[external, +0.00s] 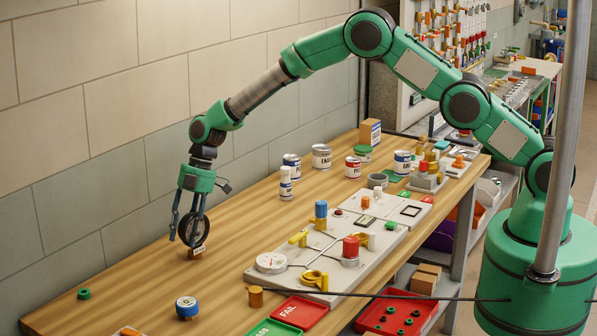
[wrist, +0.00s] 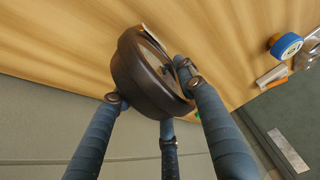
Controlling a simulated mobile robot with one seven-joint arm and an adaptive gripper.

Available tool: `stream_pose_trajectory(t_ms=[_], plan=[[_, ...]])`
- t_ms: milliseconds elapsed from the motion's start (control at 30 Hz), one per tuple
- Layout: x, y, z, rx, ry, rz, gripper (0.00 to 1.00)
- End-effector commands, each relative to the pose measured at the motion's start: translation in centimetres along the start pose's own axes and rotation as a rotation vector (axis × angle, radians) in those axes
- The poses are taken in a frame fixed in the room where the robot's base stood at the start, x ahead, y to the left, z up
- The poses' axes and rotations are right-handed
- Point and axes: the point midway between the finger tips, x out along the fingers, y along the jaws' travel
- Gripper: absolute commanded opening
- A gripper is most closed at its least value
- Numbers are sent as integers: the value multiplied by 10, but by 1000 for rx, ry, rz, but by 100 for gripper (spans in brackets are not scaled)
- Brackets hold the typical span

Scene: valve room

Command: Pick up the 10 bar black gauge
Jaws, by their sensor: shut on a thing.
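The black gauge (external: 184,228) is a round dark-rimmed dial held on edge between the fingers of my gripper (external: 189,222). In the wrist view, the gauge (wrist: 143,80) shows its dark back and rim, with its face turned to the right and mostly hidden. The blue-grey fingers of my gripper (wrist: 155,95) press on it from both sides. A pale tag-like piece and a small brass-coloured part show at its lower edge in the external view. The marking on the dial cannot be read. The gauge is at or just above the wooden table; I cannot tell if it touches.
A blue-topped round gauge (external: 187,306) and a green ring (external: 84,294) are nearer the front. A grey board (external: 330,245) with valves and a white gauge (external: 271,262) lies to the right. Several cans stand behind. The wall (external: 60,190) is close on the left.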

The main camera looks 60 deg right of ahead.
Motion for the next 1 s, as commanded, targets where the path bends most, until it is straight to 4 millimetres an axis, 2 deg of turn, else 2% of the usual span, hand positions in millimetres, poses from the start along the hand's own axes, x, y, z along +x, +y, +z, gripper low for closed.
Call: stream_pose_trajectory(t_ms=[433, 733, 1000], plan=[[-6, 1, -3, -1, 1, 2, 2], [-34, 1, -15, -2, 2, 3, 2], [-43, -26, -2, 0, 1, 1, 2]])
